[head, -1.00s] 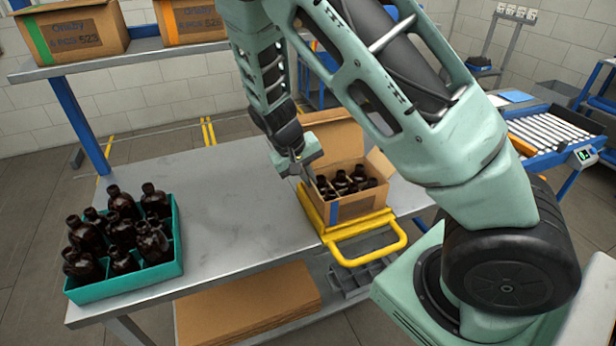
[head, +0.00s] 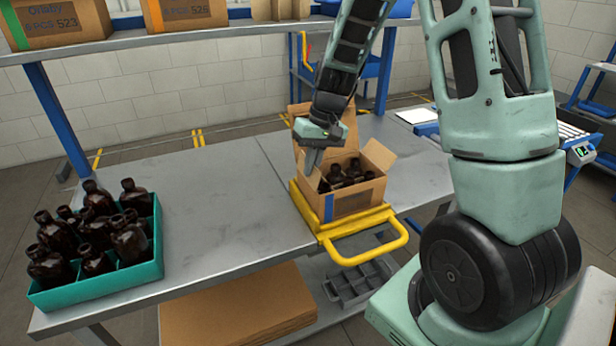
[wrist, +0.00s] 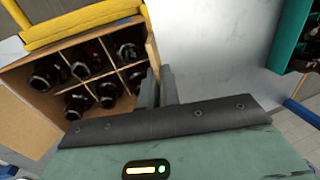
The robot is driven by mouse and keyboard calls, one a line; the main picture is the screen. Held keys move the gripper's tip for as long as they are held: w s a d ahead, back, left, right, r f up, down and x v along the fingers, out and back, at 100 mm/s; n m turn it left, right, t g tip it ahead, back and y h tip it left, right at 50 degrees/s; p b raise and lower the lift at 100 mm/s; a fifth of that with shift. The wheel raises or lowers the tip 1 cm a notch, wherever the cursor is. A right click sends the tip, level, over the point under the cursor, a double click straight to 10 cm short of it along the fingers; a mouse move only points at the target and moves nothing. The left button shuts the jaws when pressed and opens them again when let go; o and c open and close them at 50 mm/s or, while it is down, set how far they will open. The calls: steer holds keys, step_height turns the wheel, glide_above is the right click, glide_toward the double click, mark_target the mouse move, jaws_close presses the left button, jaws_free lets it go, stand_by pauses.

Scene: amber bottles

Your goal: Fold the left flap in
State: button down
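The open cardboard box (head: 358,204) stands on a yellow-framed holder (head: 312,220), with dark amber bottles (head: 352,174) in its divided cells. Its right flap (head: 379,155) and tall back flap (head: 349,125) stand up. My gripper (head: 311,168) points down at the box's left edge, covering much of the left flap there. In the wrist view, the fingers (wrist: 158,87) are close together with only a narrow gap, beside the upright cardboard of the left side (wrist: 151,45). I see nothing clearly held. Whether the fingers touch the flap cannot be told.
A teal crate (head: 98,287) of amber bottles stands at the left of the grey table (head: 225,215). The table between crate and box is clear. A shelf (head: 200,38) with cardboard boxes runs above the back. The yellow handle (head: 372,243) projects at the front.

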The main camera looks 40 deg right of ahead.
mark_target(309, 181)
steer(key=y+b, duration=0.1)
steer(key=d+f+t+y+b, duration=0.1)
steer(key=b, duration=0.1)
steer(key=d+y+b, duration=0.1)
steer(key=y+b, duration=0.1)
steer(key=shift+s+f, duration=0.2)
steer(key=shift+s, duration=0.05)
steer(key=y+b, duration=0.1)
steer(key=t+y+b, duration=0.1)
steer(key=y, duration=0.1)
steer(key=d+f+y+b, duration=0.1)
steer(key=shift+s+y, duration=0.2)
steer(key=shift+y, duration=0.2)
steer(key=shift+t, duration=0.3)
steer(key=c, duration=1.6)
jaws_free()
steer(key=shift+d+r, duration=0.1)
steer(key=v, duration=1.7)
steer(key=shift+d, duration=0.2)
